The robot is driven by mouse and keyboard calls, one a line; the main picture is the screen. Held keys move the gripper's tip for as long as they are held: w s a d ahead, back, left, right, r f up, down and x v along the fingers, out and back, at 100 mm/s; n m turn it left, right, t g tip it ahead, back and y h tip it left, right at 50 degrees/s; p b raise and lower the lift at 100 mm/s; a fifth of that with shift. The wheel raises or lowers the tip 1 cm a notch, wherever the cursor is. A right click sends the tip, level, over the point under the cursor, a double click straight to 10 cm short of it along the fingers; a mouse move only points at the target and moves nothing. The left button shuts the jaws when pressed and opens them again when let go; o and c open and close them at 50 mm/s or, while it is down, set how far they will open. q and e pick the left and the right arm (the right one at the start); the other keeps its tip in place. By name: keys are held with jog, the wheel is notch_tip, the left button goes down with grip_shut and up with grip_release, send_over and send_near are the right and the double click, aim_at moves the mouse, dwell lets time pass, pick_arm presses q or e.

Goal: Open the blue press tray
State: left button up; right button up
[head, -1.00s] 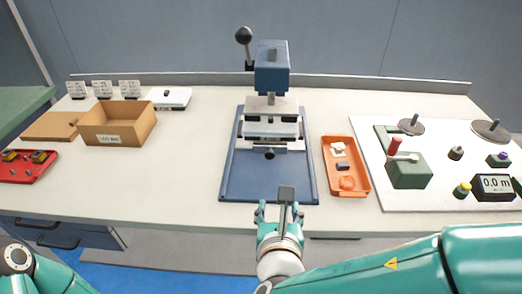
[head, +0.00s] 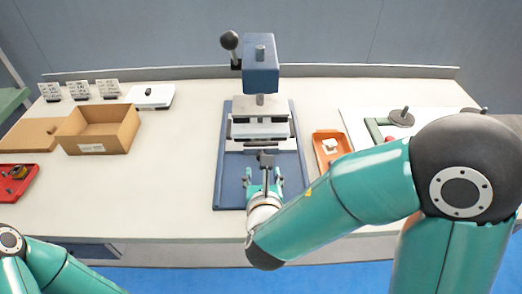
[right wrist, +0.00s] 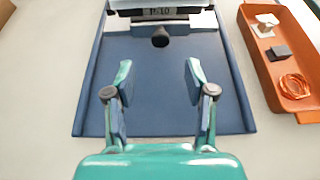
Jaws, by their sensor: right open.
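The blue press (head: 261,68) stands at the back middle of the table on a blue base plate (head: 229,190), with a black ball lever at its upper left. Below its head is a pale tray block (head: 261,129) with a dark front knob, which shows best in the right wrist view (right wrist: 160,38). My right gripper (head: 264,182) is open and empty over the front part of the base plate. In the right wrist view its two fingers (right wrist: 157,85) point toward the knob, which lies beyond the tips and apart from them. My left gripper is out of view; only part of that arm shows.
An orange tray (head: 322,160) with small parts lies right of the base plate, partly behind my right arm. A cardboard box (head: 122,134), a red tray (head: 17,198) and a white device (head: 150,96) are at the left. The table between box and press is clear.

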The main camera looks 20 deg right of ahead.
jog(key=x, duration=1)
jog(key=shift+s+f, duration=0.15)
grip_shut()
